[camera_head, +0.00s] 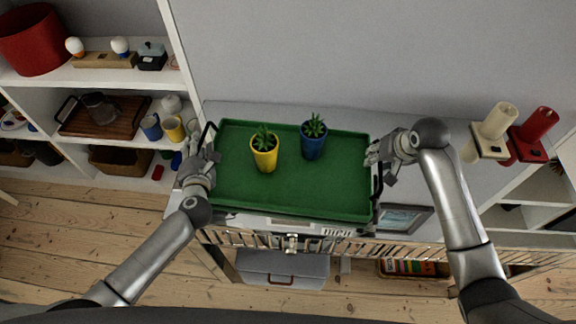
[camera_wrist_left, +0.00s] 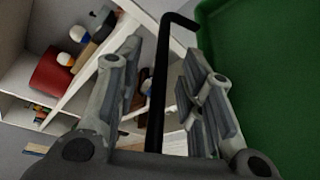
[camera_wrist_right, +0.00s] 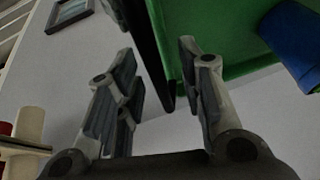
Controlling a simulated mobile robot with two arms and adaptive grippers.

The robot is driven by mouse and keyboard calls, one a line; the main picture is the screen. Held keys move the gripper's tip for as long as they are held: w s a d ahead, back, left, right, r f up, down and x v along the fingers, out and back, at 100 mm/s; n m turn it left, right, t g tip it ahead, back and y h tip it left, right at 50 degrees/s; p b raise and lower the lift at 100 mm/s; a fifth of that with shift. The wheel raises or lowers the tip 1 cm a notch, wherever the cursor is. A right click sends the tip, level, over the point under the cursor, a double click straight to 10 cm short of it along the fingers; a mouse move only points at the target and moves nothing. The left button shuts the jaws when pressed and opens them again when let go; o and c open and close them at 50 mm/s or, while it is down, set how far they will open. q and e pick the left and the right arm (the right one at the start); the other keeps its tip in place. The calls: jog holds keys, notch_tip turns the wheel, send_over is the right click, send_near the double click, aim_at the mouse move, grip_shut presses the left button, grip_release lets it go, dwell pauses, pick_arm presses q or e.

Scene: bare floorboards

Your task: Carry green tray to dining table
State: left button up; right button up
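The green tray (camera_head: 320,190) rests level on a pale-topped piece of furniture (camera_head: 445,185) against the wall, with a black handle at each end. It carries a yellow potted plant (camera_head: 264,158) and a blue potted plant (camera_head: 313,144), both upright. My left gripper (camera_head: 204,160) is at the tray's left handle; in the left wrist view its fingers stand apart on either side of the black bar (camera_wrist_left: 161,80). My right gripper (camera_head: 376,156) is at the right handle; its fingers are apart, with the black handle (camera_wrist_right: 158,60) between them. I cannot make out a dining table.
White shelves (camera_head: 110,77) on the left hold a red pot (camera_head: 35,40), a brown tray (camera_head: 105,117) and mugs. A framed picture (camera_head: 403,218) lies right of the tray. Red and cream cylinders (camera_head: 538,124) stand at far right. Floorboards (camera_head: 80,245) at lower left are clear.

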pick_arm(q)
grip_shut()
pick_arm(e)
grip_shut()
pick_arm(q)
jog(key=shift+w+r, duration=0.1)
jog(key=shift+r, duration=0.1)
pick_arm(e)
jog(key=shift+w+r, duration=0.15)
jog(key=shift+r, duration=0.05)
